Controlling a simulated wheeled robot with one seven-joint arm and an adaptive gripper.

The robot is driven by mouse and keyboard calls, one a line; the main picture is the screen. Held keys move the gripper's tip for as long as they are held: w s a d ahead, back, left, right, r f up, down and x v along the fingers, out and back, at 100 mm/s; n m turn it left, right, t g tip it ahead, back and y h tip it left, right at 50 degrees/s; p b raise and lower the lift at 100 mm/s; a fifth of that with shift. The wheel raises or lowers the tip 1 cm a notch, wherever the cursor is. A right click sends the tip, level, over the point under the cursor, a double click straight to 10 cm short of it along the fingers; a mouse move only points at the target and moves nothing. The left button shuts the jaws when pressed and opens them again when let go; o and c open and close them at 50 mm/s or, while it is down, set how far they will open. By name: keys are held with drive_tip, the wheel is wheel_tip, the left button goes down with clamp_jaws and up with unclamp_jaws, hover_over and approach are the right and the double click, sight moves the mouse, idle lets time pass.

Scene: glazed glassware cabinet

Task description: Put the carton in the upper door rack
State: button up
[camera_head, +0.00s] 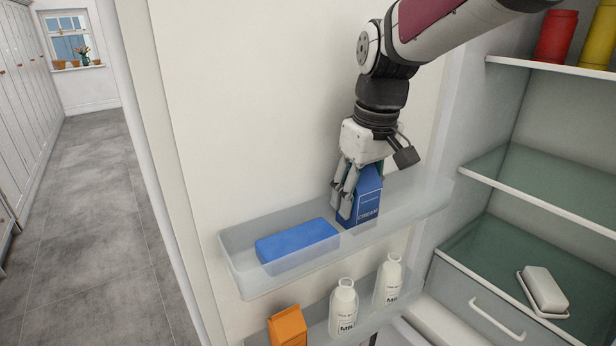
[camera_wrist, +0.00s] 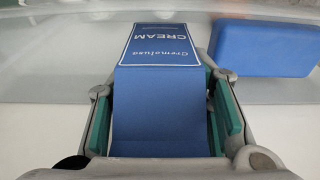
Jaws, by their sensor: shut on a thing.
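The carton (camera_head: 361,200) is blue with a white label reading CREAM. It is upright in the upper door rack (camera_head: 240,269), toward the rack's right half. My gripper (camera_head: 350,190) comes down from above and is shut on the carton's upper part. In the wrist view the carton (camera_wrist: 160,98) lies between the green finger pads, with its label facing the rack's front wall. The carton's base is partly seen through the translucent rack wall; whether it touches the rack floor I cannot tell.
A blue box (camera_head: 297,241) lies in the same rack, left of the carton. The lower rack holds two milk bottles (camera_head: 343,306) and an orange carton (camera_head: 288,327). Shelves with a red canister (camera_head: 556,36) and a white butter dish (camera_head: 544,290) stand at right.

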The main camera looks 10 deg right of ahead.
drive_tip(key=shift+f, duration=0.25)
drive_tip(key=shift+f, duration=0.1)
drive_tip(key=o, duration=1.3)
drive_tip(key=shift+o, duration=0.2)
